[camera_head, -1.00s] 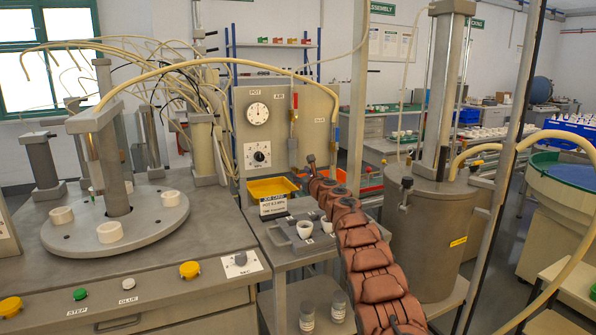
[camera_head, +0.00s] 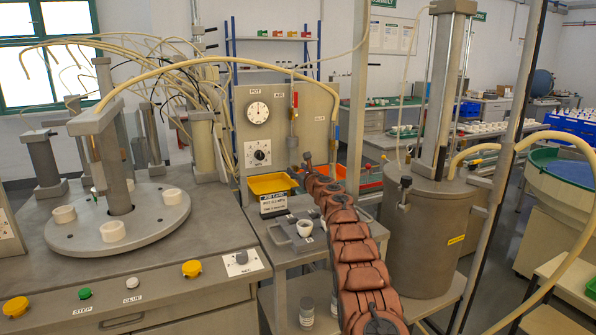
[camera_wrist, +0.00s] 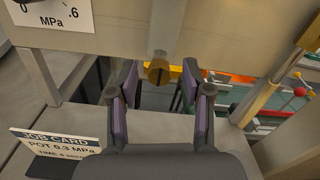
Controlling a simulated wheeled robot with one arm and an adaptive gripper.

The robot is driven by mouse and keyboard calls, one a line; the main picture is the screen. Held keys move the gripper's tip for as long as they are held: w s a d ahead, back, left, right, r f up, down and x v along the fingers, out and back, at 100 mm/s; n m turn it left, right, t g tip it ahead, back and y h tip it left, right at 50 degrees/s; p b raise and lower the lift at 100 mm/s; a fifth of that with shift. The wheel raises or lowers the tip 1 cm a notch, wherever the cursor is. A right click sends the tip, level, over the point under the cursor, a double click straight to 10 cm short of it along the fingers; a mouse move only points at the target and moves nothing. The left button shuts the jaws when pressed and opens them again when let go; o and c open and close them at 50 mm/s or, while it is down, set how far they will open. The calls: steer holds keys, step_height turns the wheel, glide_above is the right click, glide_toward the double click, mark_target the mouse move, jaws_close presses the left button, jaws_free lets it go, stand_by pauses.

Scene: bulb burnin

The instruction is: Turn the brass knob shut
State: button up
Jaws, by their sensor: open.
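The brass knob (camera_wrist: 158,72) shows in the wrist view at the lower end of a grey vertical pipe on the panel. My gripper (camera_wrist: 160,84) is open, with one finger to the left of the knob and one to the right. A gap shows on each side, and I see no contact. I cannot tell how deep the knob lies between the fingertips. In the head view my gripper (camera_head: 307,158) is small, at the far end of my brown arm, by the lower right of the gauge panel (camera_head: 275,105). The knob is not clear there.
A yellow bin (camera_head: 272,184) and a job card (camera_head: 273,204) stand left of my gripper. A white cup (camera_head: 305,228) stands on the small bench close to my arm. A large grey tank (camera_head: 430,240) stands right of the arm. A red bin (camera_head: 332,170) lies behind.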

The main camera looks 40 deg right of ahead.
jaws_close()
stand_by(0.3)
